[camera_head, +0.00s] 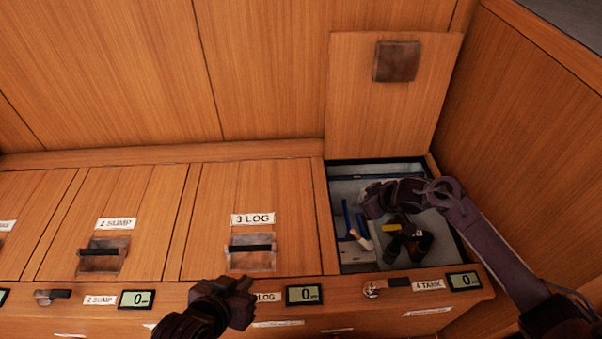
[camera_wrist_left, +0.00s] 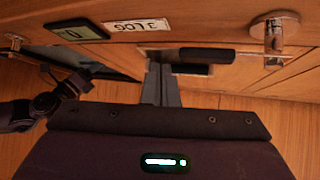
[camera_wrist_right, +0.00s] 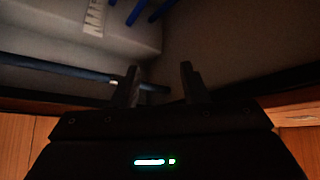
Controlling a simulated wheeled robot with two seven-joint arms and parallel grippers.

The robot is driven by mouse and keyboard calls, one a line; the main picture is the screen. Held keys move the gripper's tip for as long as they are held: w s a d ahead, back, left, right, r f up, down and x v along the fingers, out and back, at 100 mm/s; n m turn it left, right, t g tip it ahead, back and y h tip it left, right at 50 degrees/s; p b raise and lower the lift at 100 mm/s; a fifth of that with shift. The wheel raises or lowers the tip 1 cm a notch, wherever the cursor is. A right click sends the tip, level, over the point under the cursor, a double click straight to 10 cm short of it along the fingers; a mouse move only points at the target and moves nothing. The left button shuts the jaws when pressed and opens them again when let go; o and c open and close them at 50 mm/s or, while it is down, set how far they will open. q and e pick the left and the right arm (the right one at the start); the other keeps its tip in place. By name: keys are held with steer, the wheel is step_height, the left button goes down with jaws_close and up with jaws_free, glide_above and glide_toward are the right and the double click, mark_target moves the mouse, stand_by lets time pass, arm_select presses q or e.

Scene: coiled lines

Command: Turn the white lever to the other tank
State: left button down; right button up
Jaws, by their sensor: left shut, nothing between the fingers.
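A small pale lever-like piece (camera_head: 364,242) shows in the head view beside a blue pipe (camera_head: 348,218) in the open 4 TANK compartment. It looks like the white lever, but it is small and its exact angle is hard to read. My right gripper (camera_head: 372,203) is inside this compartment, above and slightly right of the pale piece and apart from it. In the right wrist view its fingers (camera_wrist_right: 160,84) stand apart with nothing gripped. My left gripper (camera_head: 246,290) is shut and empty in front of the 3 LOG locker; its fingers (camera_wrist_left: 161,84) are together in the left wrist view.
The compartment's wooden lid (camera_head: 392,110) stands raised behind it. A yellow piece (camera_head: 391,227) and dark fittings (camera_head: 407,245) lie inside near my right gripper. The 3 LOG lid (camera_head: 215,215) is closed. The front panel carries displays (camera_head: 304,294) and small latches. A wooden wall (camera_head: 530,150) closes the right side.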

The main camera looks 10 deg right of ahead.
arm_select(q)
steer(key=shift+s+a+f+b, duration=0.2)
steer(key=shift+f+b, duration=0.1)
steer(key=shift+f, duration=0.15)
steer(key=shift+s+a+f, duration=0.1)
steer(key=shift+a+f, duration=0.05)
steer(key=shift+f, duration=0.1)
steer(key=shift+b, duration=0.3)
steer(key=shift+f, duration=0.1)
arm_select(e)
steer(key=a+r+n+t+y, duration=0.2)
steer(key=a+r+t+y, duration=0.3)
steer(key=a+r, duration=1)
steer(key=shift+w+a+y, duration=0.25)
steer(key=shift+a+y, duration=0.55)
steer(key=shift+y, duration=0.2)
